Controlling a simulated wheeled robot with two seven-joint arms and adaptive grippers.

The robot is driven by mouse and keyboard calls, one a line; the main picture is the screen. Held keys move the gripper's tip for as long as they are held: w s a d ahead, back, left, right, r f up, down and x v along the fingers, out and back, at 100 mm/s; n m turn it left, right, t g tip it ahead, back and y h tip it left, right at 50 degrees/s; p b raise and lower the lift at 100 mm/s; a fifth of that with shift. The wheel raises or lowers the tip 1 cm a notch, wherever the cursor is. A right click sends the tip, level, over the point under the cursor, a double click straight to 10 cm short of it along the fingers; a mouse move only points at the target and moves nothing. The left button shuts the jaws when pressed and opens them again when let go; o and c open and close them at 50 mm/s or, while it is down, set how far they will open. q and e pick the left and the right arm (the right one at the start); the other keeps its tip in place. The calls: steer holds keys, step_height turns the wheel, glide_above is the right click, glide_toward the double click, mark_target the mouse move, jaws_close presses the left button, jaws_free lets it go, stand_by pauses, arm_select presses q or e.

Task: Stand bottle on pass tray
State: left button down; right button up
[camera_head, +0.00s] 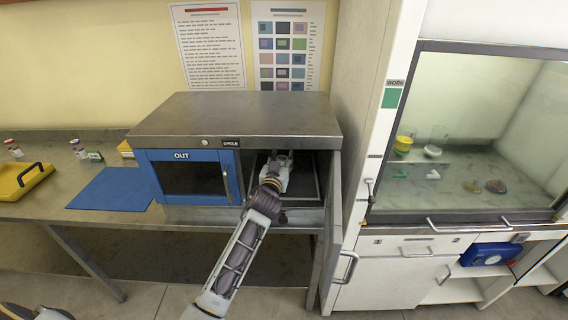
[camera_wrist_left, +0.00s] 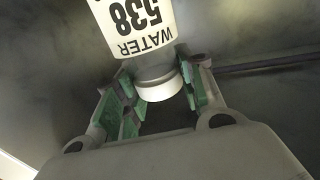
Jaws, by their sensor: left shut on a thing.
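My left gripper (camera_head: 281,158) is inside the open right-hand compartment of the grey metal cabinet (camera_head: 235,112). In the left wrist view the gripper (camera_wrist_left: 160,98) is shut on a bottle (camera_wrist_left: 136,25) at its neck, near the white cap (camera_wrist_left: 159,88). The bottle's white label reads WATER 538. In the head view I cannot make out the bottle apart from the gripper. Whether its base touches the surface below is hidden. My right gripper is not in view.
The blue OUT door (camera_head: 182,155) is shut; the compartment's grey door (camera_head: 333,220) stands open to the right. A yellow tray (camera_head: 22,180) with a black handle and a blue mat (camera_head: 112,188) lie on the bench. A fume hood (camera_head: 480,130) stands at the right.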

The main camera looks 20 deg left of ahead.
arm_select(q)
steer(key=w, duration=0.3)
steer(key=shift+w+a+b, duration=0.1)
steer(key=shift+w+b, duration=0.05)
steer(key=shift+b, duration=0.15)
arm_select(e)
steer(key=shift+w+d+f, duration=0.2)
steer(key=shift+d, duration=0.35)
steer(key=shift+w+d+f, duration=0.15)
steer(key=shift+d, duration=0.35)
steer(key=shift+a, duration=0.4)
arm_select(q)
steer(key=shift+f, duration=0.1)
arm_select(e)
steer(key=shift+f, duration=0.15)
